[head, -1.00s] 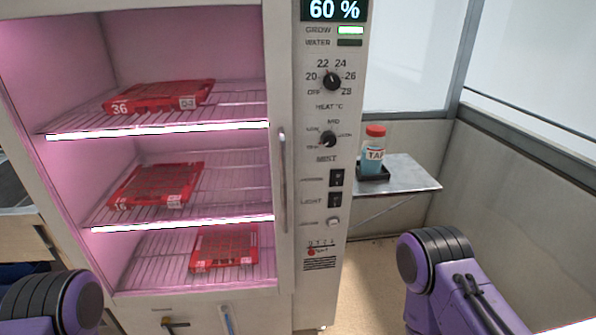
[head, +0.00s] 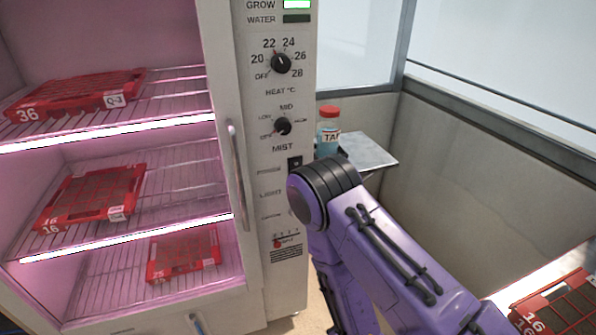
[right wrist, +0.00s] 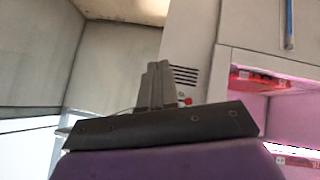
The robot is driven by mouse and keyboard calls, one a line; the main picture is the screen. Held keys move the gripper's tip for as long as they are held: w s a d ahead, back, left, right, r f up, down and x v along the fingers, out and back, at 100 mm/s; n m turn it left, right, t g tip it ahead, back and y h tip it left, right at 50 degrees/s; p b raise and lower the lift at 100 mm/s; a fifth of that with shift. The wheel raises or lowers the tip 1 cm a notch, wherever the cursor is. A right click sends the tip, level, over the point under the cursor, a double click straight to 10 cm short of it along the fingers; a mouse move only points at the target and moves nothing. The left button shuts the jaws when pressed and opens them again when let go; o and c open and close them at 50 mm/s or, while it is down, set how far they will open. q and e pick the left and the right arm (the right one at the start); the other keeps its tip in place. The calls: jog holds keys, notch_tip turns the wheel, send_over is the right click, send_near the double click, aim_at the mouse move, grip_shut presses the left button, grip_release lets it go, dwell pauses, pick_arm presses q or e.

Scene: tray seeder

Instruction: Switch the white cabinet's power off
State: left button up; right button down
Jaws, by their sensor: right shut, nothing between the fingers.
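The white cabinet (head: 220,75) stands at the left with its control panel facing me and its shelves lit pink. The green grow indicator (head: 297,4) is lit. My right gripper (right wrist: 157,82) shows in the right wrist view, shut and empty, in front of the lower panel near its vent slots (right wrist: 186,76) and red knob (right wrist: 186,101). My left gripper is out of view.
Red trays (head: 92,195) sit on the cabinet's wire shelves. A vertical door handle (head: 236,175) sticks out left of the panel. A red-capped bottle (head: 328,128) stands by a small metal shelf (head: 368,152) behind the arm. Another red tray (head: 530,318) is at lower right.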

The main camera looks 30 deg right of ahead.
jog(key=w+r+n+t, duration=0.5)
jog(key=w+r+n, duration=0.2)
jog(key=r, duration=0.6)
jog(key=w+d+r+n+t, duration=0.1)
jog(key=w+r+n+t, duration=0.5)
jog(key=r, duration=0.7)
jog(key=shift+w+d+r+n+h, duration=0.2)
jog(key=shift+w+r+n+h, duration=0.15)
jog(key=shift+n, duration=0.85)
jog(key=shift+w+f, duration=0.15)
jog(key=p, duration=0.3)
send_near(295, 164)
jog(key=x, duration=0.6)
jog(key=shift+w, duration=0.15)
jog(key=shift+w+d, duration=0.1)
jog(key=shift+w, duration=0.2)
